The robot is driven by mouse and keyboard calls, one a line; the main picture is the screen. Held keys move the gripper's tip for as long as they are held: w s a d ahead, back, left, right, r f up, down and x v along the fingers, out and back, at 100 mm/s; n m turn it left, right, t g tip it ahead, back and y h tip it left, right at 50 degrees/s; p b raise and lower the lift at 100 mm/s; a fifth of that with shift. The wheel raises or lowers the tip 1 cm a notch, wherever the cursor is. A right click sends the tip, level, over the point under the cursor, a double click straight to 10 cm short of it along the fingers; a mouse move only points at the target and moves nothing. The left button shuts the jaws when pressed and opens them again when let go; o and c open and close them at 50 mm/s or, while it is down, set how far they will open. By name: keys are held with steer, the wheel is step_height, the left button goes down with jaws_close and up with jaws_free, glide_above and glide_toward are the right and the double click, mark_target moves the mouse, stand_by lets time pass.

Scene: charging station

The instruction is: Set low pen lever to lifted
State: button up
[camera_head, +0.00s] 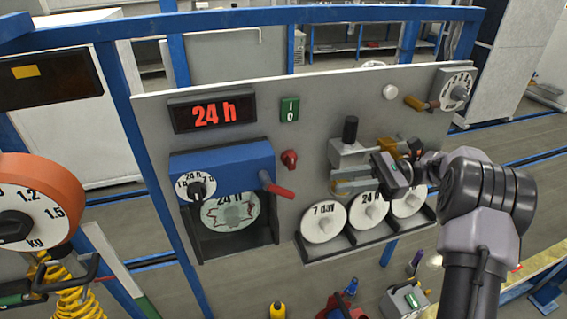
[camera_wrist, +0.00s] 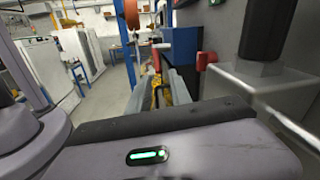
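The recorder's lever with a red handle (camera_head: 277,189) sticks out of the lower right of the blue recorder cover (camera_head: 235,165), slanting down to the right, above a round chart (camera_head: 232,211). I see no label naming it the low pen lever. My gripper (camera_head: 334,184) is to its right, in front of the panel, its fingers pointing left and apart from the handle. In the wrist view the fingers (camera_wrist: 158,88) are spread with nothing held between them. The red handle (camera_wrist: 156,60) and blue cover (camera_wrist: 181,45) show beyond the fingertips.
A red knob (camera_head: 289,158) is on the panel (camera_head: 310,110) above the handle. A grey block with a black cylinder (camera_head: 350,130) stands close behind my gripper. Round charts (camera_head: 323,222) sit in a rack below it. An orange scale (camera_head: 40,190) hangs at left.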

mark_target(274, 192)
steer(key=s+a, duration=0.1)
steer(key=a, duration=0.4)
steer(key=s+a+b, duration=0.1)
steer(key=a, duration=0.5)
steer(key=s+a, duration=0.1)
steer(key=a, duration=0.5)
steer(key=shift+s+a, duration=0.2)
steer(key=shift+c, duration=0.3)
jaws_close()
stand_by(0.3)
